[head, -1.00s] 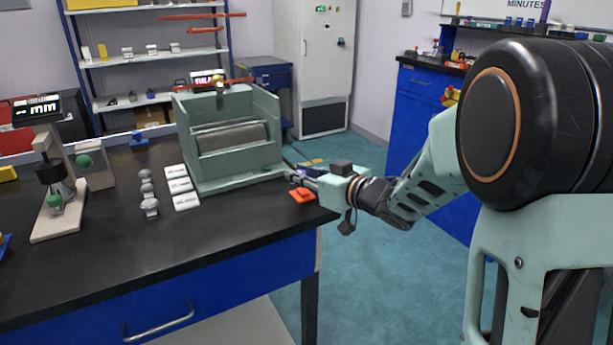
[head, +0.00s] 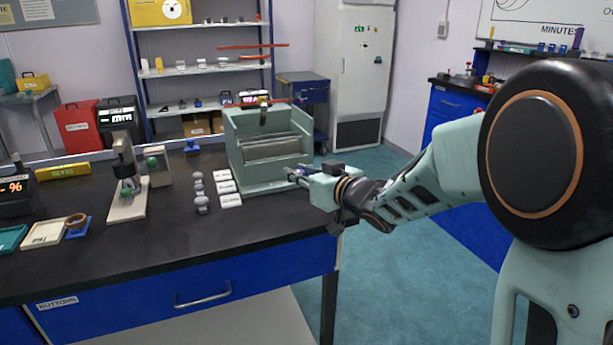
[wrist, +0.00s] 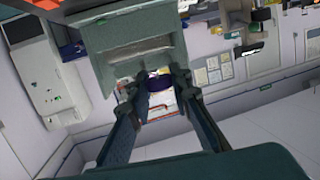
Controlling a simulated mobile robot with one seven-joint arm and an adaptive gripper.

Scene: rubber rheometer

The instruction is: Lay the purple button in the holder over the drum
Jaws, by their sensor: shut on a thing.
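My gripper (head: 291,173) is shut on the purple button (wrist: 158,83). In the wrist view the button shows as a dark purple piece between the two fingertips (wrist: 154,84). In the head view the button is small and mostly hidden by the fingers. The pale green drum machine (head: 234,170) stands on the bench, with its grey drum (head: 272,148) between two side walls. A dark upright part (head: 263,117) is above the drum; I cannot clearly tell the holder's shape. My gripper is in front of the machine's right side, low beside its base.
White blocks (head: 229,187) and grey pieces (head: 200,190) stand in rows left of the machine. A gauge stand (head: 127,195) is further left. The black bench top (head: 160,240) is clear in front. Red bars (head: 240,46) show above and behind the machine.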

